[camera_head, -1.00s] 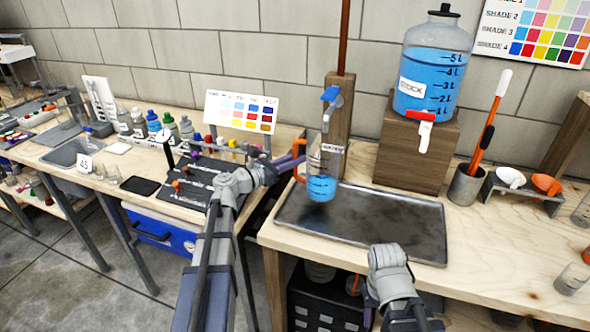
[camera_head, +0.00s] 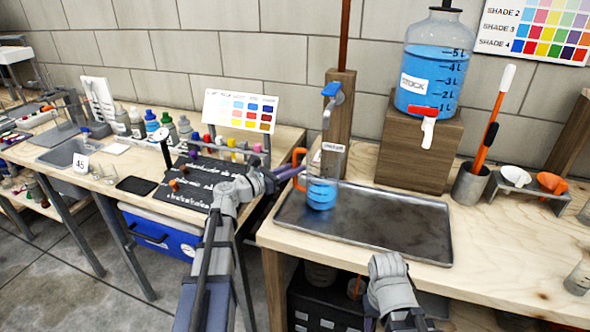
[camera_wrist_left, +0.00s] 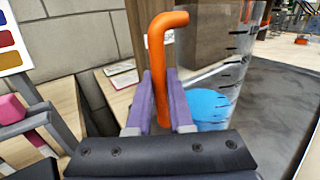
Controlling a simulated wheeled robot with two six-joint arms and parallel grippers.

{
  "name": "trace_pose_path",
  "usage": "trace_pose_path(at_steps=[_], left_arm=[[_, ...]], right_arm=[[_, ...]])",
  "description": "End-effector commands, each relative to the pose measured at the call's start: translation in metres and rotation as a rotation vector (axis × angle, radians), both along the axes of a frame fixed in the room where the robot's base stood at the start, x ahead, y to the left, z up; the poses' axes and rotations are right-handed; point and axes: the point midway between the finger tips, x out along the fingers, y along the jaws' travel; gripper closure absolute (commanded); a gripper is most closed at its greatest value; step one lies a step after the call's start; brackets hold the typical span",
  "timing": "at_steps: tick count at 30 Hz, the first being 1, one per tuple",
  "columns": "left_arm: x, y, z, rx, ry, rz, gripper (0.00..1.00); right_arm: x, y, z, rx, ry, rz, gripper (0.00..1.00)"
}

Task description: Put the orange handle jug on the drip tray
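The orange handle jug (camera_head: 321,192) is clear with blue liquid low inside, and stands upright over the left end of the dark metal drip tray (camera_head: 400,232). Its base appears to rest on the tray. My left gripper (camera_head: 290,170) reaches in from the left with purple fingers. In the left wrist view the fingers (camera_wrist_left: 160,105) close on either side of the orange handle (camera_wrist_left: 160,70), with the jug (camera_wrist_left: 220,75) just to the right. Of my right arm only grey links show at the lower right; its fingers are not visible.
A wooden post with a blue-handled tap (camera_head: 332,92) stands behind the jug. A large stock bottle (camera_head: 432,70) sits on a wooden block behind the tray. A grey cup (camera_head: 469,185) with tools stands right. Most of the tray right of the jug is bare.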

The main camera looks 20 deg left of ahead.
Motion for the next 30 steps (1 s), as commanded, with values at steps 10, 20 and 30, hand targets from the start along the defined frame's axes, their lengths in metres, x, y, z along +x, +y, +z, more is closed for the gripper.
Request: trace_pose_path(at_steps=[10,20,30], left_arm=[[0.0,0.0,0.0,0.0,0.0,0.0,0.51],[-0.009,0.006,0.002,0.0,0.0,0.001,0.51],[-0.065,0.046,0.002,0.0,0.0,0.004,0.51]], right_arm=[[0.0,0.0,0.0,0.0,0.0,0.0,0.5],[0.0,0.0,0.003,0.0,0.0,0.0,0.5],[0.0,0.0,0.003,0.0,0.0,0.0,0.5]])
